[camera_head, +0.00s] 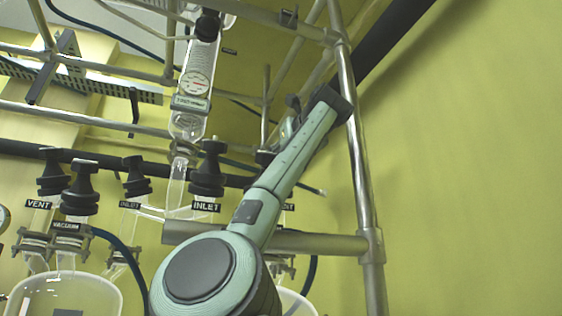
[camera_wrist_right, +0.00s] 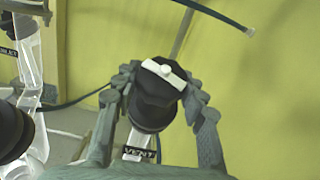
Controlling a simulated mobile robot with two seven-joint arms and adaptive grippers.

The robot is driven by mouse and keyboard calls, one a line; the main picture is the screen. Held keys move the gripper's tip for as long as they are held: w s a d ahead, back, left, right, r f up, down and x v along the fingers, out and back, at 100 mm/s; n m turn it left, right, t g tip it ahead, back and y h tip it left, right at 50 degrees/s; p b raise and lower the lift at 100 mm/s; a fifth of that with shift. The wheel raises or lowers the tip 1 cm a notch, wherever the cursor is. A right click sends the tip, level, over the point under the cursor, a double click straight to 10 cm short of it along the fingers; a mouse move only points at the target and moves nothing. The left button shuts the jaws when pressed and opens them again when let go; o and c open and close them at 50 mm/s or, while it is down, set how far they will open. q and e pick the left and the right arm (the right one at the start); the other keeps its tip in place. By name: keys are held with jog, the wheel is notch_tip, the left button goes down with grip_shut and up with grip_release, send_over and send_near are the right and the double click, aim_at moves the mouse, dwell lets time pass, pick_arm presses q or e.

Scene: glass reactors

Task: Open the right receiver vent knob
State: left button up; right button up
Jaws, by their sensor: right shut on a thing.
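The right receiver vent knob (camera_wrist_right: 155,103) is a black knob with a white bar across its top, in the middle of the right wrist view. A VENT label (camera_wrist_right: 138,155) sits just below it. My right gripper (camera_wrist_right: 160,87) is shut on this knob, one finger on each side. In the head view my right arm covers the knob, and only part of its VENT label (camera_head: 288,207) shows. My left gripper is in neither view.
A black INLET knob (camera_head: 207,170) stands close left of my right arm. Further left are the VENT knob (camera_head: 52,172) and VACUUM knob (camera_head: 80,190) of another vessel. A metal upright pole (camera_head: 362,180) stands right of my arm.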

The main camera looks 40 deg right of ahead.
jog(key=o, duration=1.2)
jog(key=shift+s, duration=0.1)
jog(key=v, duration=1.2)
